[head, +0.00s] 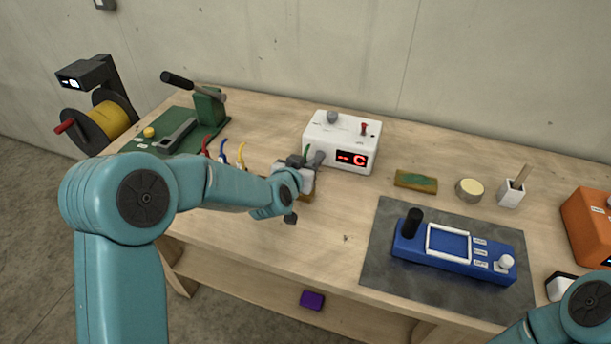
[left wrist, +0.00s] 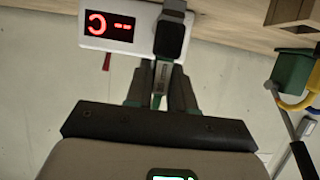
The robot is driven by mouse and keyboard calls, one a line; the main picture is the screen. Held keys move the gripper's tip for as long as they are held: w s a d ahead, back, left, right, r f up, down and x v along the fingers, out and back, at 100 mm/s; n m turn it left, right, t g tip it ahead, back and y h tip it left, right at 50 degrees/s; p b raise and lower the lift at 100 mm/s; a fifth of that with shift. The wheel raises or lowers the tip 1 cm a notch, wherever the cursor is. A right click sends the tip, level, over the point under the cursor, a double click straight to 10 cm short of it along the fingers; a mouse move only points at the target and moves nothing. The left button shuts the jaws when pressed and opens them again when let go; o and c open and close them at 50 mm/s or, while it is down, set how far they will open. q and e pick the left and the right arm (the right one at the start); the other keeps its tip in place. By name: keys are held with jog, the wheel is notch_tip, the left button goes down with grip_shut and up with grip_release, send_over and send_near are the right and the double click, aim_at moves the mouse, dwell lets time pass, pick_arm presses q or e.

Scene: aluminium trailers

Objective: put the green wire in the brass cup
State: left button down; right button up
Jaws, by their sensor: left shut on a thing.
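My left gripper (head: 308,163) is shut on the green wire (head: 307,149), in front of the white box with the red display. In the left wrist view a thin green strip of the wire (left wrist: 160,76) shows between the fingers (left wrist: 151,92); the fingers and wrist hide most of it. No cup is clearly recognisable as brass. A small round tin with a pale yellow top (head: 469,190) stands right of the middle of the bench, well away from the gripper; I cannot tell if it is the brass cup. My right gripper is out of view.
The white box (head: 335,141) is close behind my left gripper. Red, blue and yellow wires (head: 241,153) stand to its left. A blue device (head: 455,250) lies on a grey mat (head: 376,262). A white brush pot (head: 511,193) and an orange box (head: 590,225) stand at the right.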

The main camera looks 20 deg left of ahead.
pick_arm(q)
jog(key=f, duration=0.3)
jog(key=shift+d, duration=0.25)
jog(key=shift+a, duration=0.15)
jog(key=shift+f, duration=0.1)
jog(key=shift+f, duration=0.1)
jog(key=c, duration=1)
grip_release()
jog(key=shift+o, duration=0.2)
